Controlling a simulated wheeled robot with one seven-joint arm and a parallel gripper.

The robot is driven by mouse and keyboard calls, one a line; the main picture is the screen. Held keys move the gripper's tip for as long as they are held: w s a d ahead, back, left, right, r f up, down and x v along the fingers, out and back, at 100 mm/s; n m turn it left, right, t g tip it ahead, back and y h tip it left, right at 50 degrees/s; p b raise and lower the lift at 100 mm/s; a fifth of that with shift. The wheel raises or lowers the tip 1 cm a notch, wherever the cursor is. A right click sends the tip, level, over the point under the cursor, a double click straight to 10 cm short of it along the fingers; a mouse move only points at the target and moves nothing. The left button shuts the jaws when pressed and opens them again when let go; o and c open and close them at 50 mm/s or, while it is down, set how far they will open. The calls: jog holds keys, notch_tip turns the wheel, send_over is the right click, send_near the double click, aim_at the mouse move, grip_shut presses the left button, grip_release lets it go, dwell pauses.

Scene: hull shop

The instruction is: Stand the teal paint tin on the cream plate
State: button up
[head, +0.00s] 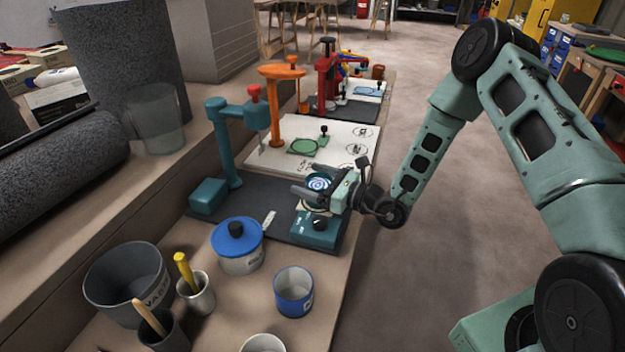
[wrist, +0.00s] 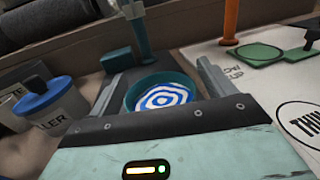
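The teal paint tin (head: 319,184) has an open top showing a blue and white swirl. In the wrist view the tin (wrist: 128,97) sits between the two fingers of my gripper (wrist: 163,82), with a gap visible on each side. My gripper (head: 323,190) is open around it. The cream plate (head: 303,206) shows as a pale edge just below the tin, on a teal machine with a black knob. The tin and a finger hide most of the plate. I cannot tell whether the tin's base touches it.
A teal post stand (head: 222,150) rises behind on the dark mat. A blue-lidded pot (head: 238,258), an open blue tin (head: 294,293), a cup with a yellow handle (head: 197,295) and a grey bucket (head: 115,290) stand nearer. An orange stand (head: 275,120) is on the white board beyond.

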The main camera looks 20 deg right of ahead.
jog(key=shift+d+r, duration=0.1)
jog(key=shift+r, duration=0.05)
jog(key=p+v, duration=0.1)
jog(key=v, duration=0.9)
jog(key=shift+s+d, duration=0.1)
jog(key=shift+s, duration=0.1)
jog(key=shift+s+d+r, duration=0.1)
jog(key=shift+s+d, duration=0.2)
jog(key=shift+s, duration=0.2)
jog(key=s+a+r+n+g+y, duration=0.2)
jog(key=s+a+r+n+g, duration=0.3)
jog(key=s+a+n+g, duration=0.25)
jog(key=s+a+r+n+g+y, duration=0.2)
jog(key=s+a+r+n+g, duration=0.35)
jog(key=a+n+g, duration=0.2)
jog(key=s+r+n+t+h, duration=0.1)
jog(key=s+r+n+h, duration=0.1)
jog(key=s+n+h, duration=0.4)
jog(key=s+d+r+n+h, duration=0.1)
jog(key=s+n+h, duration=0.6)
jog(key=n, duration=0.7)
jog(key=r+h, duration=0.1)
jog(key=h, duration=0.1)
jog(key=shift+s+d+r+t+h, duration=0.2)
jog(key=shift+d+r+t+h, duration=0.1)
jog(key=shift+r+t, duration=0.1)
